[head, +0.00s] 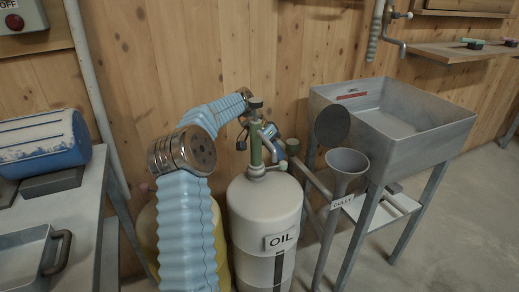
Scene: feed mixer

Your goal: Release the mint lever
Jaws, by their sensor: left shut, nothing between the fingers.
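A white cylinder (264,206) labelled OIL stands upright in the middle of the head view. My left arm reaches over from the lower left in a blue ribbed sleeve. My left gripper (243,136) is shut and empty, close beside the fittings on their left; whether it touches them I cannot tell. My right gripper is out of view.
A grey funnel marked GULLY (347,165) and a metal trough (400,120) on legs stand to the right. A yellow cylinder (147,230) is partly hidden behind my arm. A bench (85,225) with a blue drum (42,140) is at left. A wooden wall closes the back.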

